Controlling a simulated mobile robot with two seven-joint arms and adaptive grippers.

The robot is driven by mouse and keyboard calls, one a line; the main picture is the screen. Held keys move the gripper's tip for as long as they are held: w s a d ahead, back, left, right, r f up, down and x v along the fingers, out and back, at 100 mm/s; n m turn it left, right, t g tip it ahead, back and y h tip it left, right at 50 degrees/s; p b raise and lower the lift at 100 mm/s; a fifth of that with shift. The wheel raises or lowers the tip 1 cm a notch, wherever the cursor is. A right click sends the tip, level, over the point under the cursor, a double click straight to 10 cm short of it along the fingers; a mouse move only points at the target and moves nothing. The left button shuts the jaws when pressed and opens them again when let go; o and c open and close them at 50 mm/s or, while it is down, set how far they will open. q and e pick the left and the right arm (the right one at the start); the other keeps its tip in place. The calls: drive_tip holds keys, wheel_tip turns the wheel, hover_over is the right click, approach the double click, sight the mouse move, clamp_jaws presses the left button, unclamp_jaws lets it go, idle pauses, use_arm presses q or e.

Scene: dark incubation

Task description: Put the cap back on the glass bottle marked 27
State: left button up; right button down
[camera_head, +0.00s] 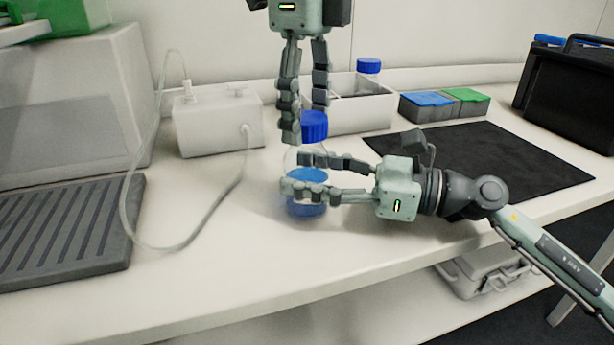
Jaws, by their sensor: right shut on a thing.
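A clear glass bottle (304,211) with blue liquid stands upright on the white bench, partly hidden by my fingers. I cannot read a number on it. My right gripper (302,174) comes in from the right and is shut around the bottle's body. A blue cap (314,128) is above the bottle, at the fingertips of my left gripper (304,122), which points down from above. The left fingers are apart, one beside the cap and one partly behind it. I cannot tell whether they grip it or whether the cap touches the bottle's neck.
A white box (219,125) with a tube stands left, behind a dark ribbed tray (62,235). A white bin (362,117), a blue-capped item (369,66) and blue- and green-lidded boxes (444,106) stand behind. A black mat (480,160) lies right. The front bench is clear.

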use_arm(q)
drive_tip(key=c, duration=0.9)
drive_tip(key=m, duration=0.3)
drive_tip(key=shift+c, duration=0.2)
drive_tip(key=o, duration=1.3)
drive_tip(key=shift+c, duration=0.2)
drive_tip(key=shift+r, duration=0.1)
drive_tip(key=shift+r, duration=2.2)
drive_tip(key=shift+c, duration=0.3)
